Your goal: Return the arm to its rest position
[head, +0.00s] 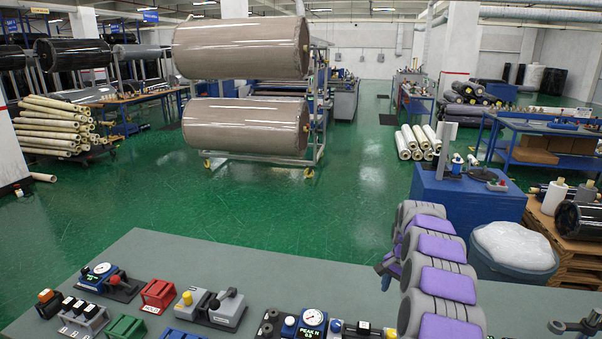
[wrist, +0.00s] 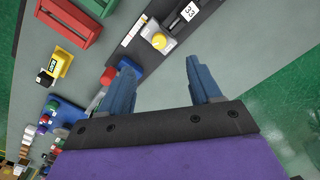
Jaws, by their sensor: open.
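My arm, grey with purple pads, rises at the right of the head view over the right end of the grey-green workbench (head: 190,262). My gripper (wrist: 160,78) shows in the wrist view as two blue fingers spread apart with nothing between them. The fingers point toward the bench top, which carries small control boxes. In the head view the gripper is partly hidden by my arm, and its fingers are hard to make out.
The bench holds a gauge (head: 103,269), a red bracket (head: 158,295), a joystick box (head: 227,308), a green bracket (head: 126,328) and a PEAK N gauge (head: 312,318). Beyond stand a rack of wrapped rolls (head: 245,125), a blue cabinet (head: 465,197) and a bin (head: 513,250). Green floor between is open.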

